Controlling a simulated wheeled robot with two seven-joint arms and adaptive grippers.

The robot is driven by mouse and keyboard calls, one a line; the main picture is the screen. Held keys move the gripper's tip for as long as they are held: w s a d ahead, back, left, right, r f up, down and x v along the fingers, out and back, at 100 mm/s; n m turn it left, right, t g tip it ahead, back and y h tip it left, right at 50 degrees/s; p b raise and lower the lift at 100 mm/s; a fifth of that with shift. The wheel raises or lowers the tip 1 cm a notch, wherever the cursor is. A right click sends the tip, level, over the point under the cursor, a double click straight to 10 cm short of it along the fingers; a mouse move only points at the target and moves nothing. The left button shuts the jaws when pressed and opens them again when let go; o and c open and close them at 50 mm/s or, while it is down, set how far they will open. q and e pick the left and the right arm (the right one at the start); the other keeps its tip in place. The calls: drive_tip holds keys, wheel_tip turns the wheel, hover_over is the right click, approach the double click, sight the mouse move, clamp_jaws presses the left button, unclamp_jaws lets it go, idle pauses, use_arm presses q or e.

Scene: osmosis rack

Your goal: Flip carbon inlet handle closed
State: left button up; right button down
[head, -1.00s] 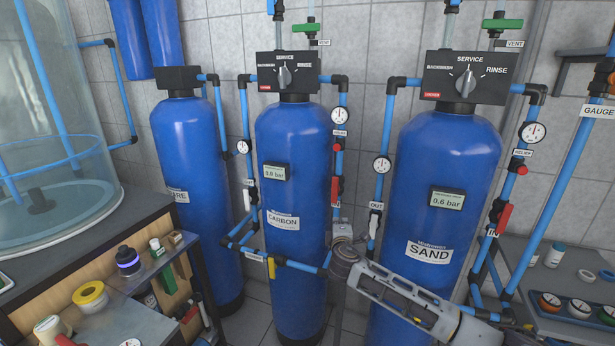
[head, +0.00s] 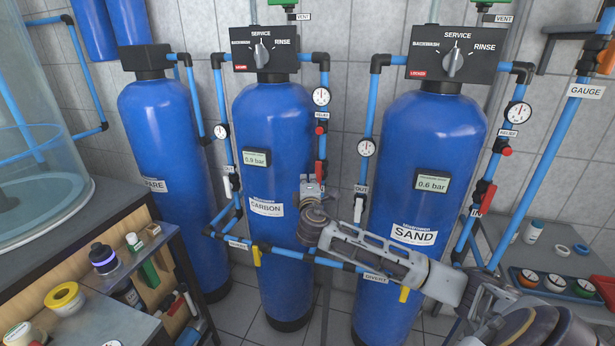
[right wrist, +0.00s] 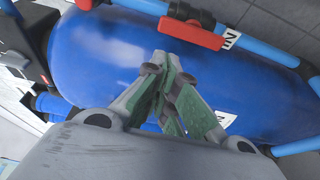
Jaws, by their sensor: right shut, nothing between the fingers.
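The carbon tank (head: 272,235) is the middle blue tank, with a label reading CARBON. Its inlet pipe runs down its right side, past a gauge (head: 321,97) and a red relief knob. In the right wrist view the red inlet handle (right wrist: 192,32) lies roughly along the blue pipe, beside an IN label (right wrist: 232,38). My right gripper's fingers (right wrist: 168,85) are shut and empty, apparently apart from the handle. My left gripper is out of view.
The sand tank (head: 427,160) stands right of the carbon tank, with a white outlet handle (head: 360,207) between them. A low blue pipe with yellow handles (head: 256,255) crosses in front. A cluttered shelf (head: 145,262) is at left.

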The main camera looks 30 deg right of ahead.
sight(318, 175)
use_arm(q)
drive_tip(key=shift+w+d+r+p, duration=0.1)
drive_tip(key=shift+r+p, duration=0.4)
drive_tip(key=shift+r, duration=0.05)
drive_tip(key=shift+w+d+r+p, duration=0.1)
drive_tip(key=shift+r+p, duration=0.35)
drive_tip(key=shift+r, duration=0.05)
use_arm(e)
drive_tip(key=shift+x, duration=4.8)
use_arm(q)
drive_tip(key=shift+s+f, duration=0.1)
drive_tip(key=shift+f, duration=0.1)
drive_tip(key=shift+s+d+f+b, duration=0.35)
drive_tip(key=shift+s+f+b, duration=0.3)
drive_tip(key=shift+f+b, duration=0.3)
use_arm(e)
drive_tip(key=shift+r+m, duration=0.1)
drive_tip(key=shift+m, duration=0.3)
use_arm(q)
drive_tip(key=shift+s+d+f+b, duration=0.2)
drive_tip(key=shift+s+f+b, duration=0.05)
drive_tip(key=shift+b, duration=0.15)
use_arm(e)
drive_tip(key=shift+s+d, duration=0.1)
drive_tip(key=shift+s, duration=0.05)
